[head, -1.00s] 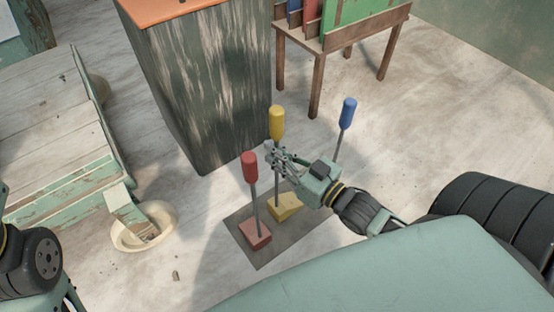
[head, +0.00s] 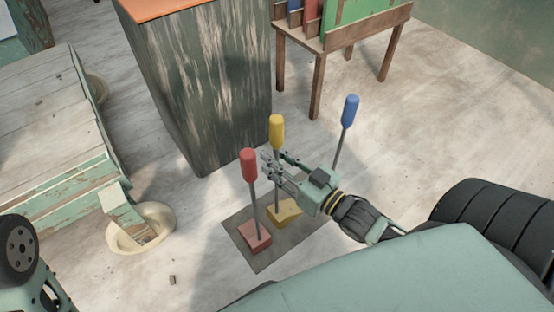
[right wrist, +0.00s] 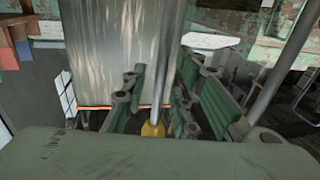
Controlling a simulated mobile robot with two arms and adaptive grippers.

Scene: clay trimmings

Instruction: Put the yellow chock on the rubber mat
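The yellow chock (head: 287,212) sits flat on the dark rubber mat (head: 287,244), its grey rod upright with a yellow grip (head: 277,131) on top. The grip also shows in the right wrist view (right wrist: 153,130). My right gripper (head: 274,160) is just below that grip in the head view. Its fingers are spread apart, with the rod passing between them in the right wrist view (right wrist: 165,75). My left gripper is out of view; only part of my left arm shows at the lower left.
The red chock (head: 256,236) with its red-topped rod stands close on the left, also on the mat. A blue-topped rod (head: 347,120) stands behind right; its base is hidden. A cabinet (head: 205,90), a cart (head: 60,160) and a wooden stand (head: 318,75) are around.

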